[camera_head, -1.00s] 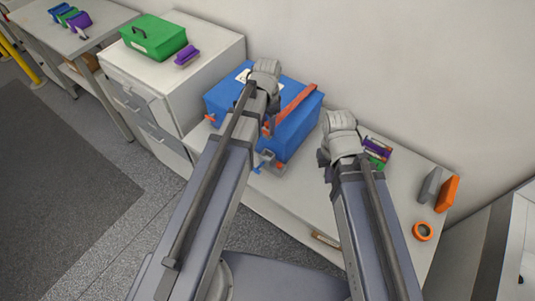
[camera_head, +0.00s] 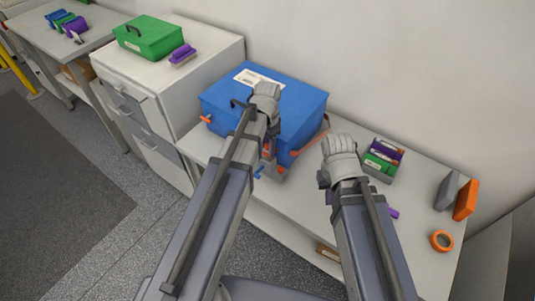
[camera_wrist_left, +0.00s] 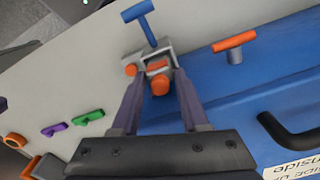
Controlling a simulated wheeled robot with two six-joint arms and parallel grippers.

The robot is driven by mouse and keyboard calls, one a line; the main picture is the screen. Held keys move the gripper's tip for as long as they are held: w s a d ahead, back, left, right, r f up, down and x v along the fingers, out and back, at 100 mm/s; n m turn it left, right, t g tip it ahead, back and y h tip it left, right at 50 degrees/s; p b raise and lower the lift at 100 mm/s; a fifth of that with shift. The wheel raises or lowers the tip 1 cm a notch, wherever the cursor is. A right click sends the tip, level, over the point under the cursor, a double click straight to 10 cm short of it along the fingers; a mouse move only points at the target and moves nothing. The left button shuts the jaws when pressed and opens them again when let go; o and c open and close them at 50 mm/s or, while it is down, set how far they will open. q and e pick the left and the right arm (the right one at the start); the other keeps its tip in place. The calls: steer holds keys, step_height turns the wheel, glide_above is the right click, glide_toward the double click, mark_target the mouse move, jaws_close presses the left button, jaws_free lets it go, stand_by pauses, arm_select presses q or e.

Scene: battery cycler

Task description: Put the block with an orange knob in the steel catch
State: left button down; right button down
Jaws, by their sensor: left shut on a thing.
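My left gripper (camera_wrist_left: 158,76) is shut on the block with an orange knob; the knob (camera_wrist_left: 160,87) shows between its fingers, which hide most of the block. The steel catch (camera_wrist_left: 139,59) is a grey metal piece right at the fingertips, by the front of the blue box. Whether the block is seated in it, I cannot tell. A blue T-handle (camera_wrist_left: 145,22) stands just beyond it. In the head view the left gripper (camera_head: 268,152) is low by the box's front, partly hidden by its arm. My right gripper (camera_head: 324,181) is right of the box; its fingers are hidden.
The blue box (camera_head: 300,103) has a black handle and an orange T-handle (camera_wrist_left: 235,41). A drawer cabinet (camera_head: 150,102) stands left.

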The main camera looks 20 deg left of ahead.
mark_target(267, 152)
arm_select(q)
step_height(267, 152, down, 3)
steer(key=shift+f+b, duration=0.1)
steer(key=shift+b, duration=1.05)
steer(key=shift+c, duration=2)
jaws_free()
step_height(267, 152, up, 12)
steer(key=p, duration=1.2)
steer(key=shift+r, duration=0.2)
steer(key=s+d+n+y, duration=0.1)
steer(key=s+d+n, duration=0.2)
steer(key=s+d, duration=0.7)
steer(key=s, duration=0.4)
steer(key=shift+s+d+n, duration=0.15)
steer(key=shift+d+n, duration=0.1)
steer(key=shift+n, duration=0.05)
